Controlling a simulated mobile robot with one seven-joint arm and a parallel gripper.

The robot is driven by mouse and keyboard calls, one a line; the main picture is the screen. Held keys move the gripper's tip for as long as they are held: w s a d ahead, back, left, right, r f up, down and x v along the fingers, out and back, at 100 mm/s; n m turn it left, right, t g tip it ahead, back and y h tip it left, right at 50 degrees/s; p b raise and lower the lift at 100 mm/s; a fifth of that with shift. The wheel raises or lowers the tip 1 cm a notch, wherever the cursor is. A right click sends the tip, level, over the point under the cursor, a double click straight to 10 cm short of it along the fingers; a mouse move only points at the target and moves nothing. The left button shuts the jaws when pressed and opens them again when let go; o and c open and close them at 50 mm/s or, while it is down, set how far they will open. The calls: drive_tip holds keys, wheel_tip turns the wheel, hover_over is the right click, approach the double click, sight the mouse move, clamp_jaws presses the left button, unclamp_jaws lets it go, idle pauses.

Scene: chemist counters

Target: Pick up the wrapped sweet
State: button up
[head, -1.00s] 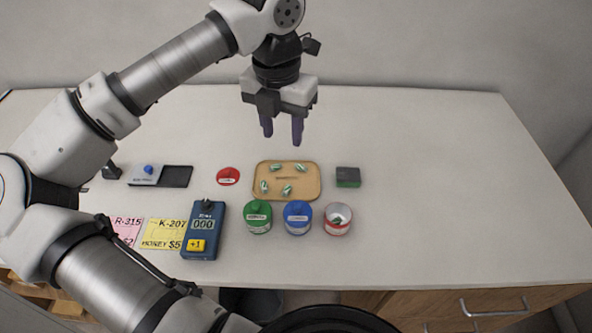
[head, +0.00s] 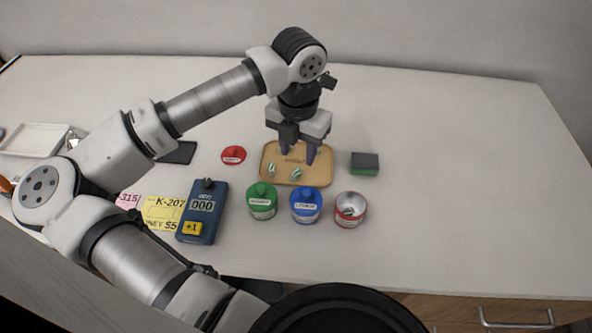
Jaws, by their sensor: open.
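Two wrapped sweets, striped green and white, show on the tan tray (head: 323,176): one sweet (head: 272,170) at its left and one sweet (head: 296,174) near its middle. The back part of the tray is hidden behind my gripper (head: 298,155). My gripper points down over the tray, its purple fingers apart, with nothing seen held between them. I cannot tell how high the fingertips are above the tray. Another striped sweet (head: 349,212) lies in the open red-rimmed jar (head: 350,222).
A green jar (head: 262,209) and a blue jar (head: 305,213) stand in front of the tray. A red lid (head: 233,155), a blue counter (head: 202,218) and cards (head: 165,212) lie left. A dark-topped green block (head: 365,164) sits right. The right side is clear.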

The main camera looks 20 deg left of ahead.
sight(297, 170)
drive_tip(key=shift+s+f+p, duration=0.1)
drive_tip(key=shift+f+p, duration=0.9)
drive_tip(key=shift+f, duration=1.5)
drive_tip(key=shift+c, duration=0.3)
clamp_jaws()
